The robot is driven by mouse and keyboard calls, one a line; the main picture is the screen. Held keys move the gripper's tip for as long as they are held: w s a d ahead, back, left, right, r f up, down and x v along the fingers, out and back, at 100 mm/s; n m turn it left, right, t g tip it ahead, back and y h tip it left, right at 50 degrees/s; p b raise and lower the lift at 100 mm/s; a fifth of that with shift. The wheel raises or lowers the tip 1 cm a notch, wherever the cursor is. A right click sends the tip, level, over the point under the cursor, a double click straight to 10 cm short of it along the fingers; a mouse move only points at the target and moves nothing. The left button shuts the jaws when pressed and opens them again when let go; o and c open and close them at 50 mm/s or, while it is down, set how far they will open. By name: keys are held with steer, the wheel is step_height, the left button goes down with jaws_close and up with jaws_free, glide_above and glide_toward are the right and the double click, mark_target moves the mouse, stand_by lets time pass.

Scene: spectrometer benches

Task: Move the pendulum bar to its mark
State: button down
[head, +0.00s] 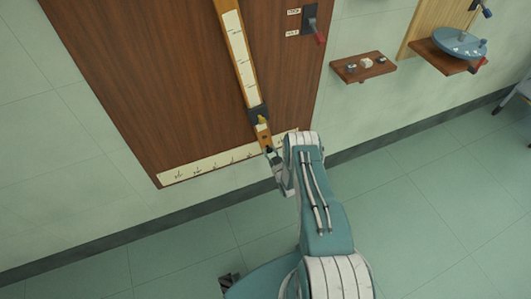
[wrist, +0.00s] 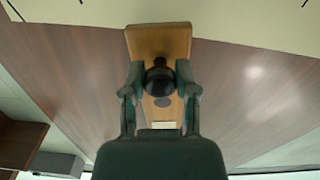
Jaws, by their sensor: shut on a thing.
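The pendulum bar (head: 240,52) is a long orange-wood bar with a white scale strip along it. It hangs tilted on a brown wall panel, its lower end toward the right. A dark block with a small yellow piece (head: 259,116) sits near its lower end. My gripper (head: 271,153) is at that lower end. In the wrist view, its fingers (wrist: 160,74) are shut on the black knob (wrist: 159,80) on the bar's wooden face (wrist: 160,38). A cream scale strip with marks (head: 205,167) runs along the panel's bottom; which mark is meant cannot be told.
A switch with a red handle (head: 314,26) is at the panel's upper right. Right of it are a small wooden shelf (head: 363,69) and a blue round device (head: 460,43) on another shelf. The floor (head: 170,255) at left is clear.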

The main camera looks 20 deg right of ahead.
steer(key=shift+w+r, duration=0.15)
steer(key=shift+c, duration=1.8)
jaws_free()
steer(key=shift+s, duration=0.35)
steer(key=s, duration=1.1)
steer(key=shift+s, duration=0.2)
steer(key=shift+f, duration=0.2)
